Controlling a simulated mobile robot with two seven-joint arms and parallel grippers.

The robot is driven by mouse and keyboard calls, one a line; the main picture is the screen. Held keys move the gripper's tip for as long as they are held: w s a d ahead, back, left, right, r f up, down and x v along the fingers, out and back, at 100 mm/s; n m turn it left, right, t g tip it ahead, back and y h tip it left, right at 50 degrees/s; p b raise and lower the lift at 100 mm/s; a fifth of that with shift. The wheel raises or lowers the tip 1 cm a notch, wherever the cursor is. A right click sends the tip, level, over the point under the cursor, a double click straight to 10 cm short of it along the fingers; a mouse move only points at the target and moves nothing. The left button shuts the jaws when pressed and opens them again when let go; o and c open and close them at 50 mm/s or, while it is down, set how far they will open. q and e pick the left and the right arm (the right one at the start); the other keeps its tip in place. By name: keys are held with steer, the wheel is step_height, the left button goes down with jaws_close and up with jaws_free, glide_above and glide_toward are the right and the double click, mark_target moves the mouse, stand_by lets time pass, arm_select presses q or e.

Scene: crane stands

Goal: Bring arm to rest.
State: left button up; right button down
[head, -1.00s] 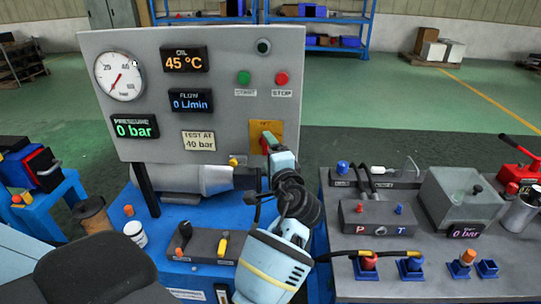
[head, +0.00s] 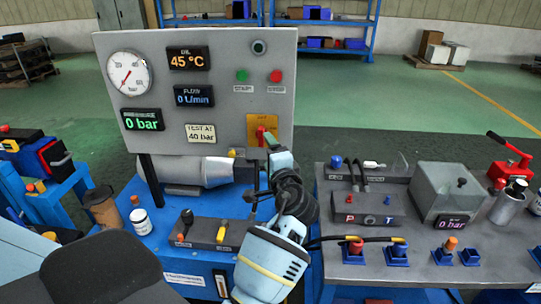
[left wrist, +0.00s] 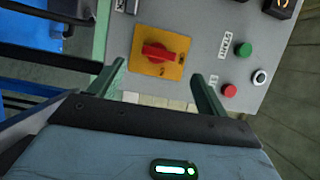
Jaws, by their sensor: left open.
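My left arm reaches up in the middle of the head view. Its gripper (head: 272,142) is in front of the grey control panel (head: 180,58), by the red rotary switch on a yellow plate (head: 254,130). In the left wrist view the two green fingers (left wrist: 158,88) are spread apart with nothing between them. The red switch handle (left wrist: 160,52) lies beyond the fingertips, its grip roughly across the picture, apart from both fingers. My right gripper does not show.
The panel carries a gauge (head: 129,73), green (head: 242,75) and red (head: 276,76) buttons and displays reading 0 bar and 45 °C. A lever block (head: 213,232) stands on the blue bench. At right, a grey bench (head: 345,272) holds fittings, hoses and a grey box (head: 446,190).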

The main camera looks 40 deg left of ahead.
arm_select(q)
steer(key=shift+a, duration=0.1)
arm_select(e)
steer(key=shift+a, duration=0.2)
arm_select(q)
steer(key=s+d+f+h, duration=0.3)
steer(key=s+f, duration=0.1)
steer(key=f, duration=0.5)
steer(key=s+d+f+t+h, duration=0.1)
steer(key=s+d+f+h, duration=0.3)
steer(key=f, duration=0.4)
steer(key=s+d+f+h, duration=0.1)
steer(key=s+f+h, duration=0.3)
steer(key=f, duration=0.5)
steer(key=s+d+f+n+g+h, duration=0.1)
steer(key=s+d+f, duration=0.2)
steer(key=s, duration=0.5)
steer(key=s+d+f+n+g+h+p, duration=0.1)
steer(key=s+d+f+n+h, duration=0.1)
steer(key=s, duration=0.7)
steer(key=s+d+f+n+g+h, duration=0.1)
steer(key=s+d+f, duration=0.3)
steer(key=s, duration=0.5)
steer(key=shift+s+d+n+h+p, duration=0.25)
steer(key=shift+n+h+p, duration=0.05)
steer(key=shift+n+h, duration=0.35)
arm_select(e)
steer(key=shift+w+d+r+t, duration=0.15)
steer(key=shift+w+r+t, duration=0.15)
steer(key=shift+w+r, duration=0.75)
